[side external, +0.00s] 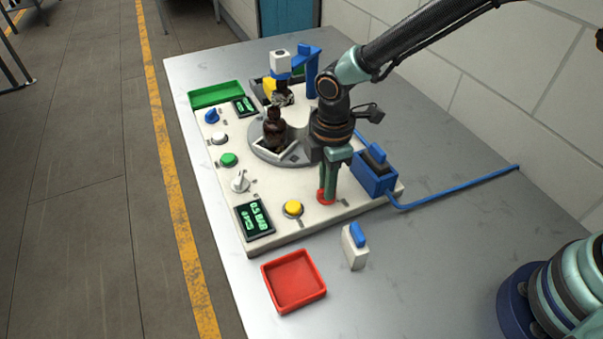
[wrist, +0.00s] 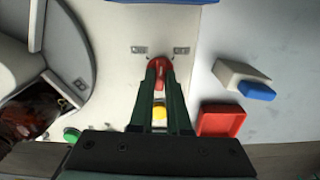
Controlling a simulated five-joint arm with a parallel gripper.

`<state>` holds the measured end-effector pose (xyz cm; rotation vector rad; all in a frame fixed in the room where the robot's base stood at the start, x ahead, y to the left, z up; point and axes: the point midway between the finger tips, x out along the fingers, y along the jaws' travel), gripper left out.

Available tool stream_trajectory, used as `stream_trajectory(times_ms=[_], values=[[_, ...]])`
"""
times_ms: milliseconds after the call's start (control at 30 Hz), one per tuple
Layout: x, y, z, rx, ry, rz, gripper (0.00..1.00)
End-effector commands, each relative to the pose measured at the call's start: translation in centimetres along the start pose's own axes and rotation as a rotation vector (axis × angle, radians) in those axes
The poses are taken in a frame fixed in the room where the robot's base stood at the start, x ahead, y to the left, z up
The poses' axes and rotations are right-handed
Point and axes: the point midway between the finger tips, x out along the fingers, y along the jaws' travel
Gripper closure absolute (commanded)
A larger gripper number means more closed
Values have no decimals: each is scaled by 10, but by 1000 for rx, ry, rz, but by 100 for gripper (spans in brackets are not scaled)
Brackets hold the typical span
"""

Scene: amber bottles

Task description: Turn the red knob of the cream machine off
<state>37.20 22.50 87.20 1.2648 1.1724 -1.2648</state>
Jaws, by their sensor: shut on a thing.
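The cream machine (side external: 215,181) stands on the grey table, with a round grey turntable on top. Its red knob (side external: 326,196) is near the front right of the panel. In the wrist view the red knob (wrist: 158,64) shows between and just beyond my fingertips. My gripper (side external: 328,186) points down and is shut on the red knob; it also shows in the wrist view (wrist: 158,72). The fingers hide part of the knob, and I cannot tell its setting. An amber bottle (side external: 274,130) stands on the turntable.
A yellow button (side external: 293,208) and a lit display (side external: 255,219) are near the knob. A blue box (side external: 373,176) with a cable sits at the machine's right edge. A red tray (side external: 294,280) and a white block with a blue top (side external: 355,246) are in front. A green tray (side external: 215,94) is behind.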

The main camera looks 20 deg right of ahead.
Motion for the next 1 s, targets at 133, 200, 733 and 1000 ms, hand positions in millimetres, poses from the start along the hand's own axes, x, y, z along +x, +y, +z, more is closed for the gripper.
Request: stream_trajectory(times_ms=[133, 200, 733, 1000], values=[[-1, 0, 0, 140, 0, -1, 100], [-1, 0, 0, 206, -1, -1, 100], [-2, 0, 0, 615, -1, -1, 100], [-2, 0, 0, 705, -1, -1, 100]])
